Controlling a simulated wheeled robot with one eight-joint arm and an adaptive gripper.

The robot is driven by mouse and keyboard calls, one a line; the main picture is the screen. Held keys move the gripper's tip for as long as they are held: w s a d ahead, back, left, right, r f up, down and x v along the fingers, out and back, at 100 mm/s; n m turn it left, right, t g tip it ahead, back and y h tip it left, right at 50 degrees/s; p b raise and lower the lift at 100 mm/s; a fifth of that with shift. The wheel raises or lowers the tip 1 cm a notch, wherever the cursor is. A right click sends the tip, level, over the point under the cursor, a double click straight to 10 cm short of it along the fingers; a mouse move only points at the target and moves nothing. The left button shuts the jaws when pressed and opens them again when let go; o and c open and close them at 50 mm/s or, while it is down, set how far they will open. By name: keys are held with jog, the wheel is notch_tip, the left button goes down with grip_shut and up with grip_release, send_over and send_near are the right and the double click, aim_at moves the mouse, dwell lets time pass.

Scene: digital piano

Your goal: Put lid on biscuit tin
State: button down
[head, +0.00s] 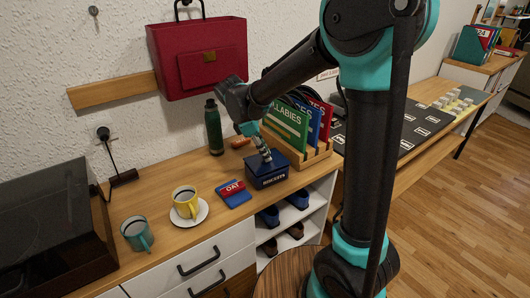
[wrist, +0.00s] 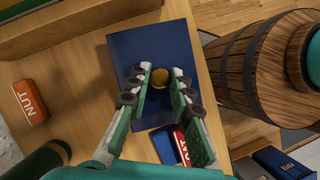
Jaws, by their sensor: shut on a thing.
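The navy biscuit tin (head: 267,177), with a pale label on its front, stands on the wooden cabinet top below my gripper (head: 262,153). In the wrist view the dark blue rectangular lid (wrist: 130,55) lies flat under the fingers, with a round brass knob (wrist: 160,77) at its middle. My gripper (wrist: 161,74) is shut on this knob, one finger on each side. The lid is at the top of the tin in the head view. I cannot tell whether it rests fully on the rim. The lid hides the inside of the tin.
Upright books (head: 287,124) in a wooden rack stand close behind the tin. A red and blue packet (head: 233,193), a yellow cup (head: 186,202) on a saucer, a teal mug (head: 137,233) and a green bottle (head: 214,128) are to the left. A wooden barrel (wrist: 237,70) stands beside the cabinet.

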jog(key=shift+f, duration=0.4)
dwell(1.0)
jog(key=c, duration=0.8)
grip_release()
jog(key=shift+r, duration=3.55)
jog(key=shift+c, duration=0.5)
grip_shut()
